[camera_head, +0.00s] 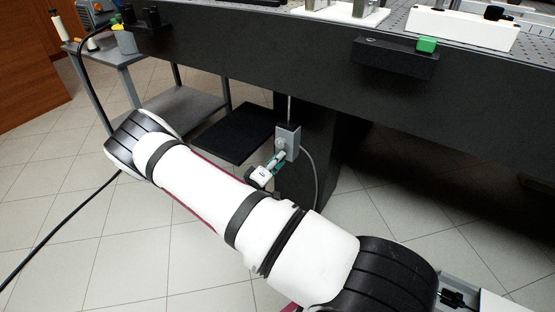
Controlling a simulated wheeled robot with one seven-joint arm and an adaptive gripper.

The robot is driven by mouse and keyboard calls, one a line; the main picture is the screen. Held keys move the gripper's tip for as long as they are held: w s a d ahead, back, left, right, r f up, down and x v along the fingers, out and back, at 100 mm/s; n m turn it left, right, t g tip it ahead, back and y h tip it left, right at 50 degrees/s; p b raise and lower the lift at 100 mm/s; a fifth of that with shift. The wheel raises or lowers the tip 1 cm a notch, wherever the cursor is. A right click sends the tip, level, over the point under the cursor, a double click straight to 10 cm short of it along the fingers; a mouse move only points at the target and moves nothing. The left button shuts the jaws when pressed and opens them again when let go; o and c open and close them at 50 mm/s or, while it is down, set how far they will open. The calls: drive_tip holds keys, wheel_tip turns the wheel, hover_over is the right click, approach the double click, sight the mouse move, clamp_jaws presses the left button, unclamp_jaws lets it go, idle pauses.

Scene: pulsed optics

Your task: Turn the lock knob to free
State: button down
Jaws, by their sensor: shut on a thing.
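A small grey box (288,141) is mounted at the dark leg below the optical table, with a thin rod above it and a grey cable from its side. My gripper (280,157) reaches this box from the lower left, behind my white arm. Its fingertips are at the box's left front face, shut on a small light-coloured part there that looks like the lock knob (281,151). The knob is mostly hidden by the fingers, and its turned position cannot be told.
The dark optical table (230,48) overhangs the box. A black box with a green button (427,45) is on its front edge. A dark flat panel (240,134) lies left of the leg (318,150). A grey cart (112,56) stands at the back left. Tiled floor is open at left.

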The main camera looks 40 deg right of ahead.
drive_tip(key=shift+n, duration=3.8)
drive_tip(key=shift+f, duration=0.1)
drive_tip(key=c, duration=1.4)
unclamp_jaws()
drive_tip(key=v, duration=1.2)
drive_tip(key=shift+a, duration=0.1)
